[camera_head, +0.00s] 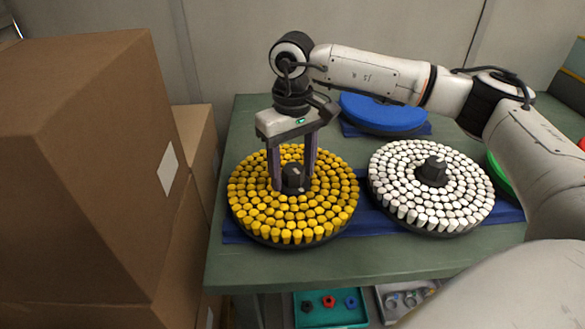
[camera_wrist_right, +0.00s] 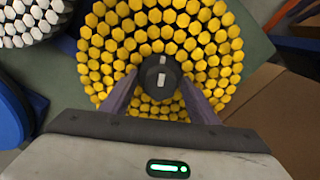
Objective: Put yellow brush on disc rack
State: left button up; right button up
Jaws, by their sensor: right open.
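The yellow brush (camera_head: 321,209) is a round disc covered in yellow bristle tufts with a dark hub (camera_head: 294,178) at its centre. It lies on a blue mat on the green table. My right gripper (camera_head: 292,186) points down over it, open, with one finger on each side of the hub. The right wrist view shows the yellow brush (camera_wrist_right: 112,50) and the hub (camera_wrist_right: 160,76) between the two fingertips (camera_wrist_right: 160,88). I cannot tell whether the fingers touch the hub. No disc rack can be clearly made out. My left gripper is not in view.
A white brush (camera_head: 400,190) with a dark hub lies close to the right. A blue disc (camera_head: 382,112) lies behind, and a green one (camera_head: 497,172) is partly hidden by my right arm. Cardboard boxes (camera_head: 90,150) stand at the left. A teal tray (camera_head: 330,312) sits below the table's front edge.

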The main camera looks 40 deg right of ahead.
notch_tip(320, 180, up, 4)
jog(key=shift+w+f, duration=0.1)
notch_tip(320, 180, up, 7)
jog(key=shift+f, duration=0.1)
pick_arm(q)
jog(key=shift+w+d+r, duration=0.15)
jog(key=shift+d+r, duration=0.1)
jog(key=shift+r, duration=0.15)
pick_arm(e)
jog(key=shift+f, duration=0.1)
